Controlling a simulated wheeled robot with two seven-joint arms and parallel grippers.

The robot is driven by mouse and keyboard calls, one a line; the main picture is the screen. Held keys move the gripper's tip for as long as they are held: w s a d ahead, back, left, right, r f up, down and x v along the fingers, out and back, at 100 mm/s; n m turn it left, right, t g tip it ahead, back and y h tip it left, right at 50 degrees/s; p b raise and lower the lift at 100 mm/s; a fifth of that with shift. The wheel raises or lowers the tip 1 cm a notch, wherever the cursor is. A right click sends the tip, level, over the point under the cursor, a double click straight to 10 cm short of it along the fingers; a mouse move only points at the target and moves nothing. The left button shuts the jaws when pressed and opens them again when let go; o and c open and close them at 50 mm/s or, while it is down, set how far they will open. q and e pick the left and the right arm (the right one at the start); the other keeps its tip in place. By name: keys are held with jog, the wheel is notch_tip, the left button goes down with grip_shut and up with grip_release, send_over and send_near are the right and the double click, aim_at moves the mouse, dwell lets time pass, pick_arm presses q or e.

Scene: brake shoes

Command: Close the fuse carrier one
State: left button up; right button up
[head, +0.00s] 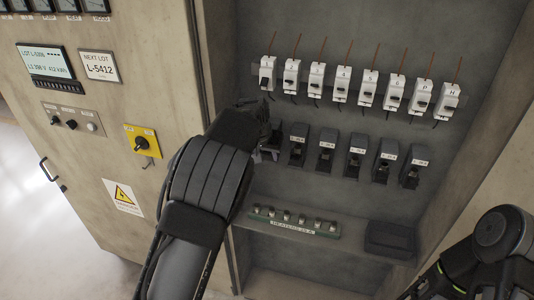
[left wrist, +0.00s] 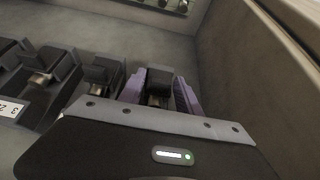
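Fuse carrier one, the leftmost in the lower row, is a dark block (head: 270,153) mostly hidden in the head view behind my left gripper (head: 266,125). In the left wrist view, a dark carrier block (left wrist: 159,84) stands between the two purple fingers of my left gripper (left wrist: 158,95). The fingers flank it closely on both sides; whether they press on it I cannot tell. How far this carrier is swung is also unclear. Part of my right arm with its dark gripper housing (head: 455,270) shows at the lower right, its fingertips not visible.
Several more fuse carriers (head: 327,150) continue to the right, beneath a row of white breakers (head: 342,84). A green-edged fuse rack (head: 294,222) and a dark block (head: 390,240) lie on the shelf below. The cabinet's left panel has a yellow switch (head: 143,141).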

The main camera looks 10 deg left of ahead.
pick_arm(q)
jog(key=shift+o, duration=0.5)
jog(key=shift+s+r, duration=0.1)
jog(key=shift+r, duration=0.1)
jog(key=b+v, duration=0.2)
jog(key=v, duration=0.5)
jog(key=shift+s+r, duration=0.1)
jog(key=shift+r, duration=0.05)
